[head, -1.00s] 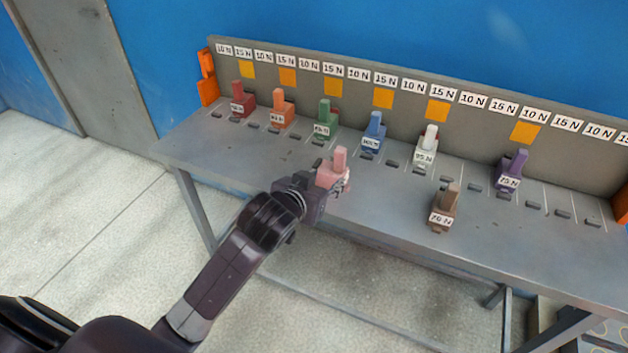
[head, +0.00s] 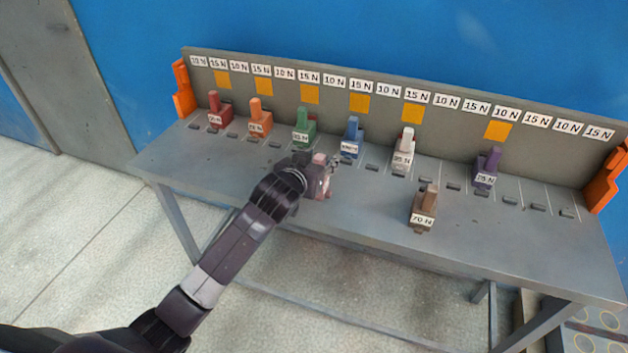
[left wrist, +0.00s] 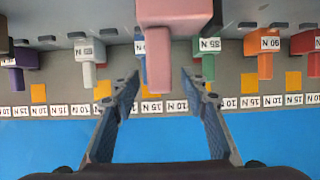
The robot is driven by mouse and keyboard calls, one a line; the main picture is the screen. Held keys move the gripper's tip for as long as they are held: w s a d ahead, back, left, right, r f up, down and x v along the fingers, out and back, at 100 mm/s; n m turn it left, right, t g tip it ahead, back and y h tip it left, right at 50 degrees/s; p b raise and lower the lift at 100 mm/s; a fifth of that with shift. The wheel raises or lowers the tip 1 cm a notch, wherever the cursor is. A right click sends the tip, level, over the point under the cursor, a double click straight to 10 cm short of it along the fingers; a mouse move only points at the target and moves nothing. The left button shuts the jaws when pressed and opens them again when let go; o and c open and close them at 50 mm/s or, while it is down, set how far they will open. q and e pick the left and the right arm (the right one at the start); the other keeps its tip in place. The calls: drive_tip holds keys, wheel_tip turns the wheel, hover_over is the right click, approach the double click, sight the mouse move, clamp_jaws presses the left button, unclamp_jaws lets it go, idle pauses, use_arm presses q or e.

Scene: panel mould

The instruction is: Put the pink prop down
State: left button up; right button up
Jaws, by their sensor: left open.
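The pink prop (head: 321,183) is a block with an upright handle, and it appears to stand on the grey bench in front of the green and blue props. My left gripper (head: 322,160) is at its upper part and partly hides it in the head view. In the left wrist view the pink prop (left wrist: 160,62) shows large, its handle reaching between the fingertips. The left gripper (left wrist: 160,80) is open there, with a gap on each side of the handle. My right gripper is not in view.
Red (head: 219,114), orange (head: 259,121), green (head: 304,130), blue (head: 352,138), white (head: 404,152) and purple (head: 485,171) props stand in a row along the labelled back panel (head: 450,118). A brown prop (head: 424,208) stands nearer the front edge. Bare bench lies between pink and brown.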

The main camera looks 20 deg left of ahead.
use_arm(q)
drive_tip(key=shift+w, duration=0.1)
clamp_jaws()
idle(0.3)
